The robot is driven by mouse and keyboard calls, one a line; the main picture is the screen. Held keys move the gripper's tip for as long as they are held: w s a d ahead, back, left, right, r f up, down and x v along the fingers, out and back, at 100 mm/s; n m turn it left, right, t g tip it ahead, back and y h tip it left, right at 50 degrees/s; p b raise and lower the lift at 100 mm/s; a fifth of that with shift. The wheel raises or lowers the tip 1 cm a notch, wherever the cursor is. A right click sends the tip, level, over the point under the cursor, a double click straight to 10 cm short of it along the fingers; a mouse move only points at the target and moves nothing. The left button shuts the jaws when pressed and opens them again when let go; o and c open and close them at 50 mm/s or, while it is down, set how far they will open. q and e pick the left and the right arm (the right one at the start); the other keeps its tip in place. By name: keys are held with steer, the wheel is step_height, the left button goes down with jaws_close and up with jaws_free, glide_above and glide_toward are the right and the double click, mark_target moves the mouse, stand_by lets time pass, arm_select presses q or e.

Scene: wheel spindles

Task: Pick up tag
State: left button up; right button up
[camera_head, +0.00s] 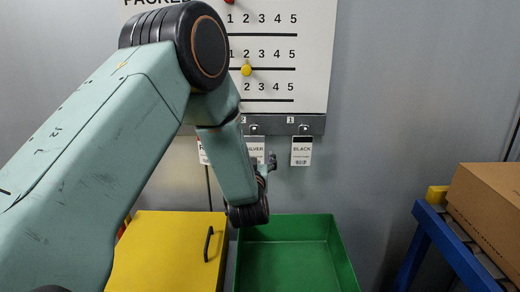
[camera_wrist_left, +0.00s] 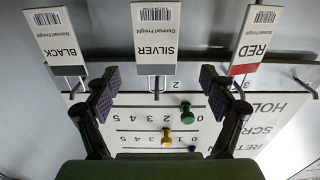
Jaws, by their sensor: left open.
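Three white tags hang in a row on hooks under the board. The black tag (camera_head: 301,152) is in plain view in the head view. The silver tag (camera_head: 255,146) is partly behind my left arm, and the red tag (camera_head: 203,152) is mostly hidden. The wrist view shows them upside down: black tag (camera_wrist_left: 56,42), silver tag (camera_wrist_left: 155,38), red tag (camera_wrist_left: 254,40). My left gripper (camera_wrist_left: 158,82) is open and empty, its fingers apart on either side of the silver tag's line. The head view shows the left gripper (camera_head: 266,164) only partly, just below the silver tag.
A numbered board (camera_head: 310,55) with coloured pegs is on the wall above the hook rail (camera_head: 315,124). Below are a green bin (camera_head: 300,255) and a yellow box (camera_head: 160,255) with a black handle. A cardboard box (camera_head: 490,210) sits on a blue roller stand (camera_head: 445,240) at right.

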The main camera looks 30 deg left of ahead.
mark_target(255, 142)
arm_select(q)
steer(key=shift+w+a+r, duration=0.15)
steer(key=shift+w+r, duration=0.55)
steer(key=shift+r, duration=0.05)
steer(key=x, duration=0.3)
steer(key=b+x, duration=0.1)
steer(key=x, duration=0.1)
steer(key=shift+a+f, duration=0.1)
steer(key=shift+f, duration=0.2)
steer(key=shift+w+r, duration=0.15)
steer(key=shift+r, duration=0.25)
steer(key=shift+f, duration=0.1)
steer(key=shift+w+a+f, duration=0.15)
steer(key=shift+f, duration=0.05)
steer(key=shift+c, duration=1.1)
steer(key=shift+d+r, duration=0.2)
steer(key=shift+d, duration=0.05)
steer(key=c, duration=0.4)
steer(key=shift+a+f, duration=0.1)
steer(key=shift+a, duration=0.05)
steer(key=c, duration=0.4)
steer(key=shift+c, duration=0.2)
